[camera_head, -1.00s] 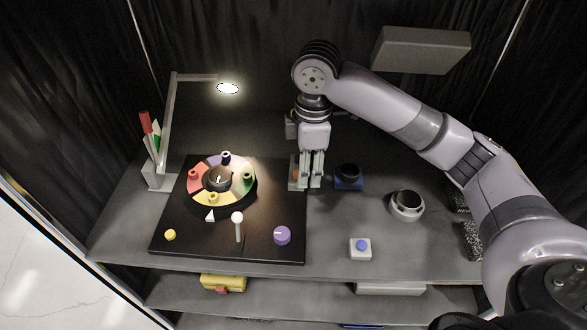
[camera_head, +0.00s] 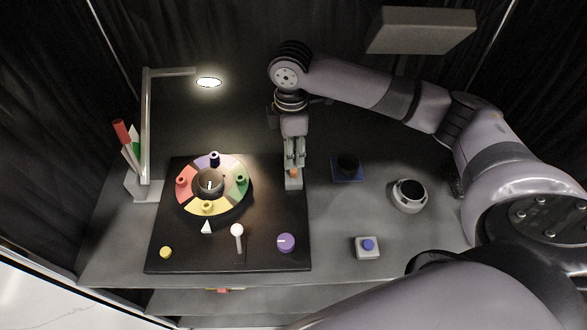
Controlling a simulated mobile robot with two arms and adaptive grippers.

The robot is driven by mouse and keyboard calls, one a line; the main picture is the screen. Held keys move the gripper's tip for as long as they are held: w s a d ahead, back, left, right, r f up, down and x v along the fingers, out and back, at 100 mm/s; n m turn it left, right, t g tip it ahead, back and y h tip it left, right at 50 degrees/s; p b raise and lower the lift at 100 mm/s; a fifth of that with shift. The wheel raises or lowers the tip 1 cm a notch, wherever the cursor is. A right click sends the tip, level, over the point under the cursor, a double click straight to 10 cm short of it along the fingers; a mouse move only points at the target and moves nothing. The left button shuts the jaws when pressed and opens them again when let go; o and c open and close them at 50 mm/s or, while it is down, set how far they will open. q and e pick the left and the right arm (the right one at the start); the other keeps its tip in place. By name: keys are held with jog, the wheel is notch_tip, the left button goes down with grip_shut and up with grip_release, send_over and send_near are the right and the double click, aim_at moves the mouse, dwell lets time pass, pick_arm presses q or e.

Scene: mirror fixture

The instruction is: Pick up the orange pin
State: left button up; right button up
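The orange pin (camera_head: 294,173) is small and stands at a light grey block (camera_head: 293,184) near the right edge of the black board. My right gripper (camera_head: 294,164) points down with its two fingertips just over and behind the pin. A narrow gap shows between the fingers, and I see no clear grip on the pin. The fingers and the small size hide whether they touch it. My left gripper is not in view.
The black board (camera_head: 265,256) carries a coloured wheel (camera_head: 187,198), a white-topped lever (camera_head: 237,231) and a purple knob (camera_head: 286,242). A lamp (camera_head: 147,120) stands at left. A dark blue-based piece (camera_head: 346,168), a round grey-white piece (camera_head: 408,195) and a blue button box (camera_head: 367,247) are at right.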

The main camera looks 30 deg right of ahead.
aim_at(293, 170)
notch_tip(293, 170, down, 3)
jog(key=shift+w+f+p, duration=0.15)
jog(key=shift+f+p, duration=0.05)
jog(key=shift+p, duration=0.15)
jog(key=f+p, duration=0.1)
jog(key=f, duration=0.1)
jog(key=d+f+p, duration=0.1)
jog(key=f, duration=0.1)
jog(key=shift+w+f, duration=0.15)
jog(key=shift+w, duration=0.05)
jog(key=shift+a+f, duration=0.1)
jog(key=shift+f, duration=0.2)
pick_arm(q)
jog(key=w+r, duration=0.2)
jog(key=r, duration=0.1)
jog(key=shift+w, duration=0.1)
pick_arm(e)
jog(key=shift+c, duration=0.5)
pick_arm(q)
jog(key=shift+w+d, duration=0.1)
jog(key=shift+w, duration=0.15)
pick_arm(e)
grip_shut()
jog(key=shift+r, duration=0.1)
